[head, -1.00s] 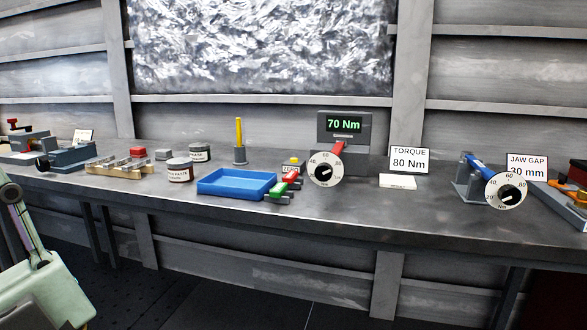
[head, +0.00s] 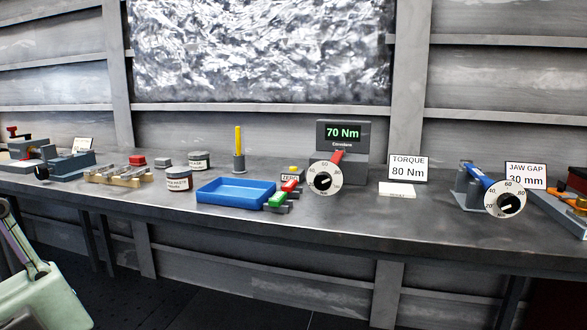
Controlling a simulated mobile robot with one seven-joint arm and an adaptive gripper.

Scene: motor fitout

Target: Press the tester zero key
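The torque tester (head: 343,133) stands at the back of the bench, right of the middle, and its green display reads 70 Nm. A small block with a yellow top and a label that seems to read ZERO (head: 290,179) sits just left of the tester, partly behind the red and green handled pieces. A round dial (head: 324,178) with a red handle stands in front of the tester and covers part of it. My gripper is not in view; only a pale green part of my own arm shows at the lower left.
A blue tray (head: 210,199) lies left of the green (head: 278,199) and red (head: 290,186) pieces. A TORQUE 80 Nm sign (head: 407,168) and a blue-handled dial tool (head: 504,199) stand to the right. Jars, a yellow rod and fixtures stand left. The bench front edge is clear.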

